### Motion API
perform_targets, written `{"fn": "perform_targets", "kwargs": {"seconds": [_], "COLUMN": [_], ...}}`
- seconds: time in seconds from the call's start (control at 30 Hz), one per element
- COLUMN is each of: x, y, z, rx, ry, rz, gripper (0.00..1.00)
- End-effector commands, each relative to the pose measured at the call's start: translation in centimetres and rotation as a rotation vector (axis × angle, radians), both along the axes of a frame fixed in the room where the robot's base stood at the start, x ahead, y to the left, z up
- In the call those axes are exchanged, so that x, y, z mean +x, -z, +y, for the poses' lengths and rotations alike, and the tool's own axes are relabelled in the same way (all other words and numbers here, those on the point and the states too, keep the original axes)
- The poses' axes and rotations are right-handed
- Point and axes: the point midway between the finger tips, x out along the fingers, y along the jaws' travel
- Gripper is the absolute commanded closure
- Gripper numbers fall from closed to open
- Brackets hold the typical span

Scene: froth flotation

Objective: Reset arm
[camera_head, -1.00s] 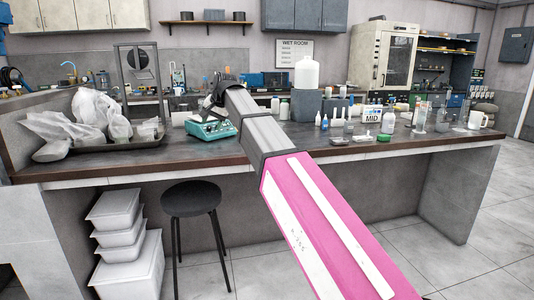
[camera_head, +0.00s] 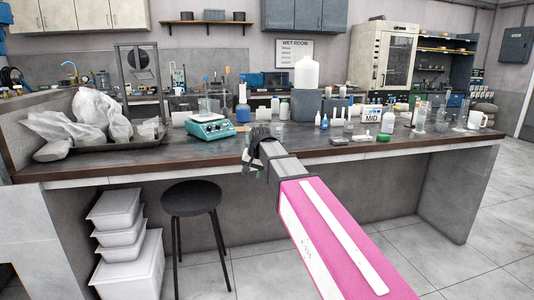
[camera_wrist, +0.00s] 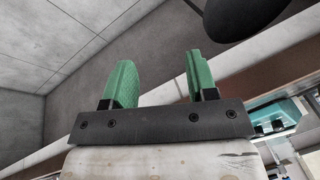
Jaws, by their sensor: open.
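My arm, in pink and grey, reaches from the lower right toward the front of the bench in the head view. My gripper (camera_head: 252,172) is at the arm's far end, by the front edge of the bench (camera_head: 340,155). In the wrist view my gripper (camera_wrist: 160,85) shows two green fingers set wide apart. Nothing is between them. The fingertips are too small to make out in the head view.
A teal stirrer (camera_head: 210,126) stands on the bench left of my gripper. Bottles, including a large white one (camera_head: 306,74), and glassware stand to the right. A black stool (camera_head: 191,200) stands in front; it also shows in the wrist view (camera_wrist: 235,15). White bins (camera_head: 128,260) are stacked under the bench.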

Motion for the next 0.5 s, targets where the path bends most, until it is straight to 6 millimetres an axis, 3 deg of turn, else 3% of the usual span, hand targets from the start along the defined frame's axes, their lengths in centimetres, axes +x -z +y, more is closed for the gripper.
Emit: {"fn": "perform_targets", "kwargs": {"seconds": [0.03,0.2,0.5], "x": [-1.1,-3.5,-9.7], "y": [2.4,8.9,18.9], "z": [-1.9,-7.3,-16.0], "rx": [-0.017,-0.075,-0.163], "ry": [0.001,-0.009,-0.038], "rz": [0.014,0.052,0.128], "gripper": [0.47,0.47,0.47]}}
